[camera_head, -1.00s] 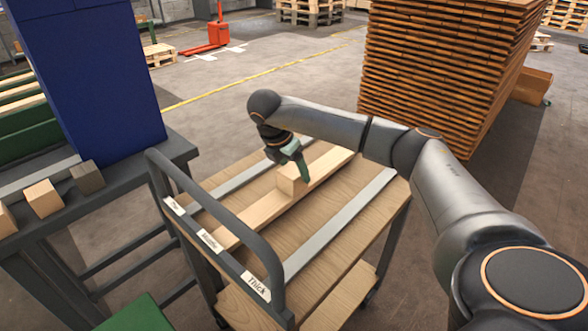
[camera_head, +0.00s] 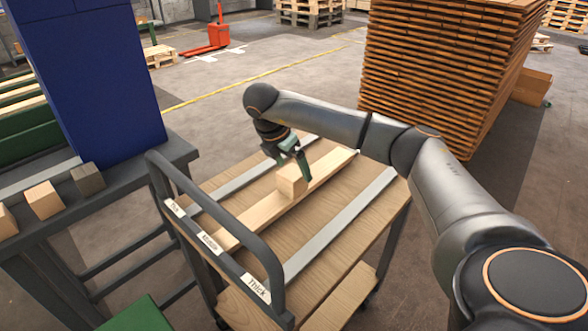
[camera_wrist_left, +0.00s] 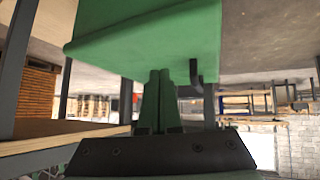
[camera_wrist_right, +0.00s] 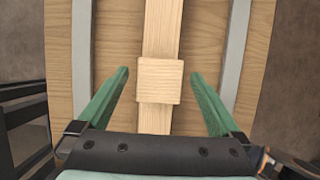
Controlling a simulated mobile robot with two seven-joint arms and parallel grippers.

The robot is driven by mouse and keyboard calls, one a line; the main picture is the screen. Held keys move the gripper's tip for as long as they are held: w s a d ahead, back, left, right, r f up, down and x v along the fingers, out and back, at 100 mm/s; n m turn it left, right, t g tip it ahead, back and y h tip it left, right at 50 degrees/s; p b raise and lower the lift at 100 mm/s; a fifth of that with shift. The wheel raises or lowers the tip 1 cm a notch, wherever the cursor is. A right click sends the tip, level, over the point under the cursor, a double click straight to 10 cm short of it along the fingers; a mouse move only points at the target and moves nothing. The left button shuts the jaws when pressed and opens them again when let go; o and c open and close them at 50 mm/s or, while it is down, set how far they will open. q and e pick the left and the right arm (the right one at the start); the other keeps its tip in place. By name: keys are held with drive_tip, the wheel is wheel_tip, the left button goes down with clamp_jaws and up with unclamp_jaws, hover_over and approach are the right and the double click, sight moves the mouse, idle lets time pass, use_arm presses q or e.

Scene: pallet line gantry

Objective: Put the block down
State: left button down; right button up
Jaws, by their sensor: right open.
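The block (camera_head: 291,181), a pale wooden cube, rests on a long pale plank (camera_head: 258,213) lying along the middle lane of the cart top. In the right wrist view the block (camera_wrist_right: 160,80) sits between my right gripper's green fingers, with a gap on each side. My right gripper (camera_head: 291,158) is open and empty, just above and behind the block. My left gripper (camera_wrist_left: 159,98) shows only in the left wrist view, its two green fingers together with nothing seen between them. A green surface (camera_wrist_left: 150,35) is close in front of it.
The cart (camera_head: 330,235) has grey lane strips, a dark handle rail (camera_head: 215,215) and lane labels, one reading Thick (camera_head: 257,289). At left, a dark table holds several small blocks (camera_head: 43,199) and a blue box (camera_head: 95,80). A tall plank stack (camera_head: 435,75) stands behind.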

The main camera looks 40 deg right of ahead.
drive_tip(key=p+v, duration=0.1)
drive_tip(key=v, duration=0.9)
drive_tip(key=shift+p, duration=0.4)
